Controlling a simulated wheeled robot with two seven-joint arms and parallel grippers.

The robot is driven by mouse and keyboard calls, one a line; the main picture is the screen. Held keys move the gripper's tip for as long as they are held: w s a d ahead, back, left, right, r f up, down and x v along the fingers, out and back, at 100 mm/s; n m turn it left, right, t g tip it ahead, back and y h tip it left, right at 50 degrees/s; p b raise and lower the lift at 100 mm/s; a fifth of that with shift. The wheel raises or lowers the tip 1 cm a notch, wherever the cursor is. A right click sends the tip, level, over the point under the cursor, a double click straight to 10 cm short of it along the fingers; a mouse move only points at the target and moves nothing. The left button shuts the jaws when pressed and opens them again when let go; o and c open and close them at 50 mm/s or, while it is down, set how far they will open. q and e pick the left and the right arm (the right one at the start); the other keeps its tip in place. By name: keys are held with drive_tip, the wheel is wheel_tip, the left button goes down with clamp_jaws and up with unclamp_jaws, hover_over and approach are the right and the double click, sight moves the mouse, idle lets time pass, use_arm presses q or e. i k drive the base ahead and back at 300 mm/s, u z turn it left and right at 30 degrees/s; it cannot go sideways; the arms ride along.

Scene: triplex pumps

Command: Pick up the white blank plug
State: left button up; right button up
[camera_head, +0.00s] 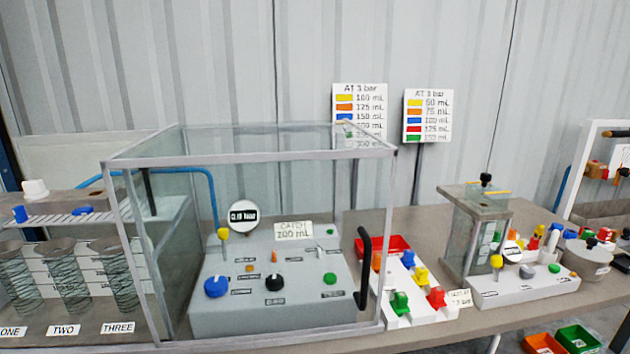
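A white knob-like piece (35,188) sits on the rack at the far left; it may be the white blank plug, but I cannot tell for sure. A blue piece (20,214) and a flat blue piece (83,210) lie near it on the slatted shelf (60,220). Another small white upright piece (552,240) stands among coloured pieces at the right, too small to identify. Neither of my grippers is in view.
A clear guard box with a black handle (364,265) covers a grey control panel (270,309). A white tray (396,318) of coloured plugs stands right of it. A smaller pump unit (525,291) is further right. Orange (543,344) and green (577,339) bins are low at bottom right.

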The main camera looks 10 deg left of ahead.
sight(33, 189)
drive_tip(key=u, duration=1.8)
drive_tip(key=k, duration=0.5)
drive_tip(key=u, duration=1.25)
drive_tip(key=i, duration=1.2)
drive_tip(key=z, duration=3.05)
